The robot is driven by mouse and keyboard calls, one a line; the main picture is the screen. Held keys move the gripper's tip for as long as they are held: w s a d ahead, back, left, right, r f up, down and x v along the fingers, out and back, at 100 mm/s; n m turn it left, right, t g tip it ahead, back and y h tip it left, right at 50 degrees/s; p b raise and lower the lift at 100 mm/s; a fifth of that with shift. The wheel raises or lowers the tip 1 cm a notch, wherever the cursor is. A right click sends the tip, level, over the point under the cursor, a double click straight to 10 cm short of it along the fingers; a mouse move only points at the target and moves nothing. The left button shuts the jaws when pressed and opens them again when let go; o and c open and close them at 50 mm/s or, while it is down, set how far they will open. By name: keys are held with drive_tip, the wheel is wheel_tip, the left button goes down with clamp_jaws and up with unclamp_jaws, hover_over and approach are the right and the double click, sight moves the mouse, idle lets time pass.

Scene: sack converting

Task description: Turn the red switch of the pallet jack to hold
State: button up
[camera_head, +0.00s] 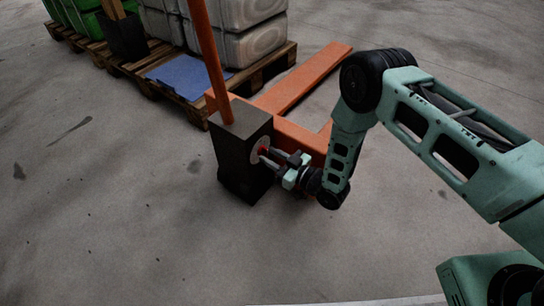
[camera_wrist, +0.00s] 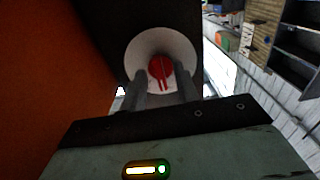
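The pallet jack (camera_head: 303,80) is orange, with a dark box (camera_head: 238,145) at the foot of its upright handle. The red switch (camera_wrist: 160,68) sits at the centre of a round pale dial (camera_wrist: 135,50) on the box's side. It has a narrow red lever pointing down in the wrist view. In the head view the switch (camera_head: 262,150) is a small red spot, partly hidden by my gripper. My gripper (camera_head: 270,156) is at the dial. In the wrist view my gripper (camera_wrist: 162,84) has its two fingers apart, one either side below the red knob. I cannot tell whether they touch it. No hold marking is readable.
A wooden pallet (camera_head: 272,62) with pale containers (camera_head: 250,42) stands behind the jack, with a blue sheet (camera_head: 185,76) on it. Green crates (camera_head: 80,18) stand at the far left. The concrete floor (camera_head: 100,220) at the front left is clear.

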drive_tip(key=shift+d, duration=0.1)
drive_tip(key=p+v, duration=0.6)
drive_tip(key=v, duration=1.1)
drive_tip(key=shift+s, duration=0.2)
drive_tip(key=w+a+r+g+h+p, duration=0.1)
drive_tip(key=w+a+r+h, duration=0.25)
drive_tip(key=w+r, duration=0.2)
drive_tip(key=w+a+r+g+h, duration=0.2)
drive_tip(key=w+a+r, duration=0.25)
drive_tip(key=r, duration=0.25)
drive_tip(key=s+r+m+g+h, duration=0.1)
drive_tip(key=s+r+g+h, duration=0.3)
drive_tip(key=r, duration=0.7)
drive_tip(key=s+d+r+m+g+h, duration=0.1)
drive_tip(key=s+d+r, duration=0.1)
drive_tip(key=s+r, duration=0.45)
drive_tip(key=s+d+r+g+h, duration=0.2)
drive_tip(key=s+d+r, duration=0.1)
drive_tip(key=s, duration=0.7)
drive_tip(key=s+d+r+m+g+h, duration=0.15)
drive_tip(key=s+r, duration=0.25)
drive_tip(key=s, duration=0.5)
wheel_tip(320, 180, up, 38)
drive_tip(key=p, duration=3.8)
drive_tip(key=shift+d+r+n+p, duration=0.15)
drive_tip(key=shift+d+n+p, duration=0.2)
drive_tip(key=shift+d+p, duration=0.05)
